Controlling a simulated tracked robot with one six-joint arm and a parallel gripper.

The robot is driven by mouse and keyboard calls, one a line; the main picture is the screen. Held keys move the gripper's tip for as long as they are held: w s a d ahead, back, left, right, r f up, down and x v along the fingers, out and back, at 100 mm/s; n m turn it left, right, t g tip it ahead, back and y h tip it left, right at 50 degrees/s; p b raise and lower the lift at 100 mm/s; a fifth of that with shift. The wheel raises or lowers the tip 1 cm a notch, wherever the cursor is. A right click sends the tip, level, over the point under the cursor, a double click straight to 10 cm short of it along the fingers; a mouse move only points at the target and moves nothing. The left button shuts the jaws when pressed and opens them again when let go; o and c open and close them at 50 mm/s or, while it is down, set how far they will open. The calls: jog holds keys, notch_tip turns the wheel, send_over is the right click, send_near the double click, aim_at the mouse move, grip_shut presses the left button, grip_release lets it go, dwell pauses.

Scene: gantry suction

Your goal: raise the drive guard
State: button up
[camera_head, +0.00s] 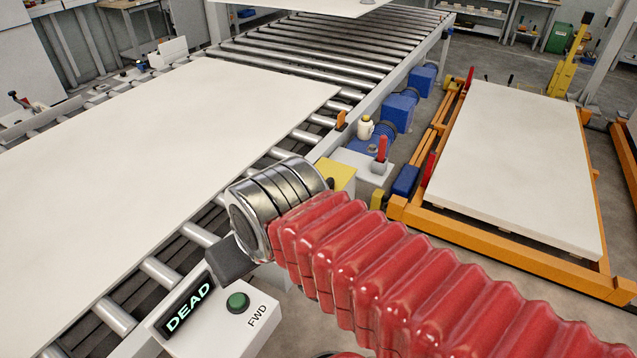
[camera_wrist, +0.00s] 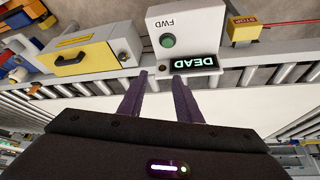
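A yellow cover with a dark handle, which I take for the drive guard (camera_wrist: 97,58), is at the upper left of the wrist view. It looks down over its place on the conveyor's side. In the head view only part of the yellow cover (camera_head: 340,174) shows behind my wrist. My gripper (camera_wrist: 160,77) is open and empty, its two dark fingers apart. It is over the conveyor edge by the control box, apart from the guard. In the head view my gripper (camera_head: 232,262) is partly hidden by my wrist.
The white control box (camera_head: 223,315) has a green FWD button and a display reading DEAD. A yellow STOP box (camera_wrist: 247,30) is beside it. A large white sheet (camera_head: 160,140) lies on the rollers. Blue motors (camera_head: 399,112) line the conveyor. An orange-framed cart (camera_head: 490,240) stands right.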

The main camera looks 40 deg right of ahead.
jog(key=shift+o, duration=0.7)
jog(key=w+d+r+m+g, duration=0.2)
jog(key=w+d+m, duration=0.6)
jog(key=w+d, duration=0.85)
jog(key=w+d+f+m, duration=0.1)
jog(key=d+f+m, duration=0.1)
jog(key=d, duration=0.5)
jog(key=w+d+f+m+g, duration=0.1)
jog(key=w+d+f+m, duration=0.1)
jog(key=d+f, duration=0.3)
jog(key=w+d+f+m, duration=0.2)
jog(key=d+f, duration=0.1)
jog(key=d, duration=0.7)
jog(key=shift+f+g+y, duration=0.3)
jog(key=shift+y, duration=0.1)
jog(key=shift+d, duration=0.1)
jog(key=w+f, duration=0.1)
jog(key=f, duration=0.8)
jog(key=w+a+f, duration=0.1)
jog(key=f, duration=0.3)
jog(key=shift+w+f, duration=0.25)
jog(key=shift+w, duration=0.05)
